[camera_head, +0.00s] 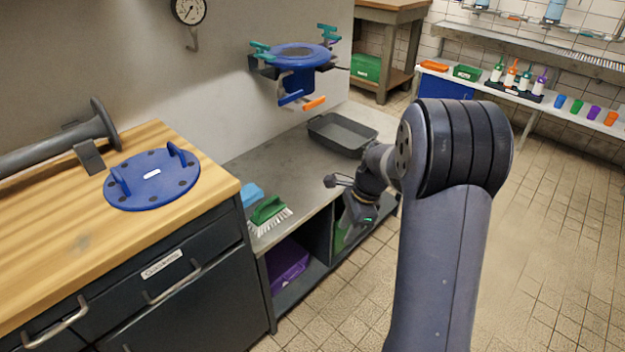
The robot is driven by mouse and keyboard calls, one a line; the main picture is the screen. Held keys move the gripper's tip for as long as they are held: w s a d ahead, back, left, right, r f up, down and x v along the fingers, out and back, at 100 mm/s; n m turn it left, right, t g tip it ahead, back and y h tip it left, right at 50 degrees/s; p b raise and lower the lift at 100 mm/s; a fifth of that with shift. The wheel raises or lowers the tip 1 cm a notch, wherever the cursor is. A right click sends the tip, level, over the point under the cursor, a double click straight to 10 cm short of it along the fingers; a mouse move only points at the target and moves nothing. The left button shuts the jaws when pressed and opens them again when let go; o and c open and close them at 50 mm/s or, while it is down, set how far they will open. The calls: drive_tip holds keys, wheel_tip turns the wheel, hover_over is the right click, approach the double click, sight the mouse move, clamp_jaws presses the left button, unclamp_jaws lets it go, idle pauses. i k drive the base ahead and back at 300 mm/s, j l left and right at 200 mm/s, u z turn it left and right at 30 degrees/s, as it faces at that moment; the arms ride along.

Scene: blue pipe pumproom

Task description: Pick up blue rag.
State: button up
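A light blue folded piece, which looks like the blue rag (251,193), lies on the grey metal counter (285,165) near its left end, beside the wooden-topped cabinet. A green brush (268,211) with white bristles lies just in front of it and hides part of it. My gripper (335,182) is over the counter's front edge, to the right of the rag and brush and apart from both. It is small and dark here, and I cannot make out whether its fingers are open or shut.
A grey tray (342,134) sits farther back on the counter. A blue disc with handles (152,180) lies on the wooden top (60,250). A purple bin (287,264) is below; tiled floor is clear to the right.

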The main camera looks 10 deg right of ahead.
sight(251, 193)
drive_tip(key=i+l+z, duration=0.1)
drive_tip(key=z, duration=0.3)
drive_tip(key=i+z, duration=0.1)
drive_tip(key=z, duration=0.35)
drive_tip(key=i+z, duration=0.15)
drive_tip(key=z, duration=0.25)
drive_tip(key=i+l, duration=0.15)
drive_tip(key=i, duration=0.25)
drive_tip(key=i+u, duration=0.1)
drive_tip(key=u, duration=0.4)
drive_tip(key=i+u, duration=0.1)
drive_tip(key=u, duration=0.4)
drive_tip(key=i+u, duration=0.1)
drive_tip(key=u, duration=0.4)
drive_tip(key=i+u, duration=0.1)
drive_tip(key=u, duration=0.25)
drive_tip(key=i+j+u, duration=0.1)
drive_tip(key=u, duration=0.2)
drive_tip(key=i+u, duration=0.15)
drive_tip(key=u, duration=0.2)
drive_tip(key=i, duration=0.25)
